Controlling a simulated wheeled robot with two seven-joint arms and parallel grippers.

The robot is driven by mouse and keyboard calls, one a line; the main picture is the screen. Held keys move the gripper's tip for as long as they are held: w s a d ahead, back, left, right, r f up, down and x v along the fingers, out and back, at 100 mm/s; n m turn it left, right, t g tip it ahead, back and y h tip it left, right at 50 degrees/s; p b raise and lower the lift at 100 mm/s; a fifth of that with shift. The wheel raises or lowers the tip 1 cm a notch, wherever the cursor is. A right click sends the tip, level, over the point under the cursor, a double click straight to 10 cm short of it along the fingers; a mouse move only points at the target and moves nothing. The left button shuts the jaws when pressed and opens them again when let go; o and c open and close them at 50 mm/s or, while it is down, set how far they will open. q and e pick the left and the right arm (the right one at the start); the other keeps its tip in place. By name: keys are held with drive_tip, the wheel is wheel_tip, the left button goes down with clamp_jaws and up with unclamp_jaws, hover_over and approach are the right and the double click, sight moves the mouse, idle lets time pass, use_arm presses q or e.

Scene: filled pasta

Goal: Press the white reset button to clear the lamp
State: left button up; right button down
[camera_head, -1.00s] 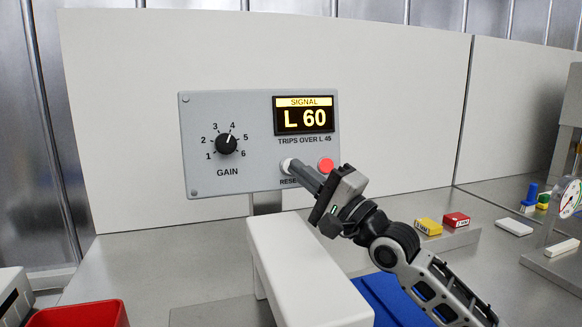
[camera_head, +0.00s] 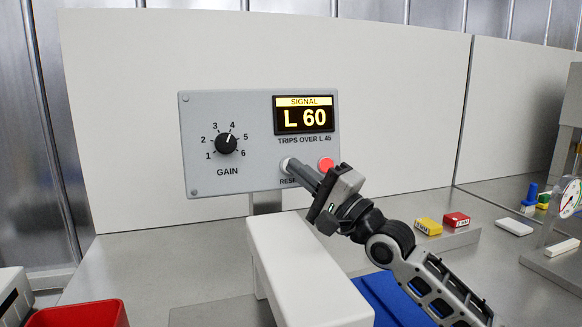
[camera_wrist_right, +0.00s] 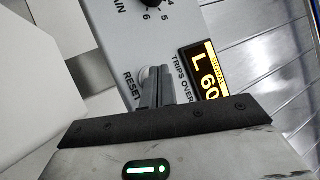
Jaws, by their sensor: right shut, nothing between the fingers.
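The grey panel (camera_head: 258,182) carries a black gain knob (camera_head: 226,144) pointing near 4, and a display (camera_head: 304,115) reading SIGNAL L 60. A round red lamp (camera_head: 326,164) sits below the display at the right. The white reset button (camera_head: 286,164) is left of the lamp, above the partly hidden RESET label. My right gripper (camera_head: 291,166) is shut and empty, its fingertips at the button and covering part of it. In the wrist view the button (camera_wrist_right: 147,75) shows beside the shut fingers (camera_wrist_right: 160,75); I cannot tell whether they touch. My left gripper is not in view.
A white block (camera_head: 300,270) stands in front of the panel, with a blue item (camera_head: 392,300) to its right. A red bin (camera_head: 80,315) is at the lower left. Small yellow (camera_head: 428,227) and red (camera_head: 456,219) boxes lie at the right.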

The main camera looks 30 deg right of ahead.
drive_tip(key=shift+w, duration=0.15)
idle(0.4)
drive_tip(key=shift+s+a+r+p, duration=0.1)
drive_tip(key=shift+s+a+p, duration=0.1)
drive_tip(key=shift+s+p, duration=0.45)
drive_tip(key=shift+s, duration=0.15)
drive_tip(key=shift+s+a+r, duration=0.1)
drive_tip(key=shift+s, duration=0.3)
drive_tip(key=s, duration=0.1)
drive_tip(key=s+p, duration=0.2)
drive_tip(key=shift+s+a+r, duration=0.1)
drive_tip(key=shift+a+r, duration=0.2)
drive_tip(key=shift+a, duration=0.05)
drive_tip(key=shift+s+a, duration=0.1)
drive_tip(key=shift+s, duration=0.3)
